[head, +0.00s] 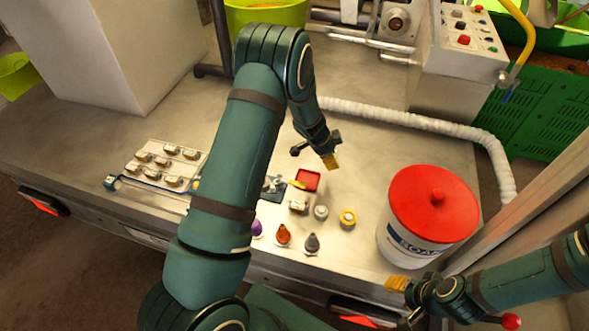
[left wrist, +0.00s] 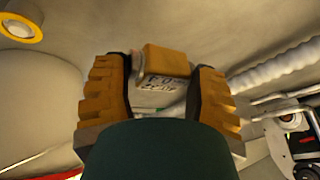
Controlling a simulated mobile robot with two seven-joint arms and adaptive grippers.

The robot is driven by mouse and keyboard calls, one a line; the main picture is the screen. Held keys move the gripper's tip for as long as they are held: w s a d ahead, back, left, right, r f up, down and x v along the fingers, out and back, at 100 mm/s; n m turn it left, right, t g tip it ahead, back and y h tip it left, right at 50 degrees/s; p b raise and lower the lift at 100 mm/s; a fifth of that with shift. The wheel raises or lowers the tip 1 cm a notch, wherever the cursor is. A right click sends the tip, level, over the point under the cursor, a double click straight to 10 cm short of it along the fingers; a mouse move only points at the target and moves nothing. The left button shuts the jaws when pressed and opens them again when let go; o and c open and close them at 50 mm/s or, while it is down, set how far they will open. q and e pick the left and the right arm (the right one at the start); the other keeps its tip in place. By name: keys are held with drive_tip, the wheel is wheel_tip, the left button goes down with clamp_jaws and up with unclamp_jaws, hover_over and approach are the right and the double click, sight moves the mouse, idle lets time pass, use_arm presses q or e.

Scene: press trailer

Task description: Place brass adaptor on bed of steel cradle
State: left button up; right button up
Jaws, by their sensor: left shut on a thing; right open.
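My left gripper (head: 318,155) is above the table near the red tray. In the left wrist view its ribbed orange fingers (left wrist: 160,92) are shut on a small block with a brass-coloured top and a pale marked face, which looks like the brass adaptor (left wrist: 168,60). The adaptor is hard to make out in the head view. A small metal fixture (head: 274,184) on a dark plate, partly hidden by my left arm, may be the steel cradle; I cannot be sure. My right gripper (head: 403,300) is open and empty at the front, by the white bucket.
A red-lidded white bucket (head: 433,205) stands at the right. A red tray (head: 308,179), a yellow-ringed piece (head: 347,218) and several small parts lie mid-table. A tray of metal pieces (head: 152,176) is at the left. A white hose (head: 420,122) runs behind.

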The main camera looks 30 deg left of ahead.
use_arm(q)
drive_tip(key=shift+w+a+f+m, duration=0.15)
drive_tip(key=shift+w+a+m, duration=0.05)
drive_tip(key=shift+w+m, duration=0.1)
drive_tip(key=shift+f, duration=0.3)
drive_tip(key=b, duration=0.3)
hover_over(330, 177)
drive_tip(key=s, duration=0.1)
drive_tip(key=f, duration=0.4)
drive_tip(key=a+f, duration=0.1)
drive_tip(key=f, duration=0.1)
drive_tip(key=shift+f, duration=0.15)
drive_tip(key=shift+f+b, duration=0.35)
drive_tip(key=shift+f, duration=1.15)
drive_tip(key=shift+d+f, duration=0.1)
drive_tip(key=o, duration=1.2)
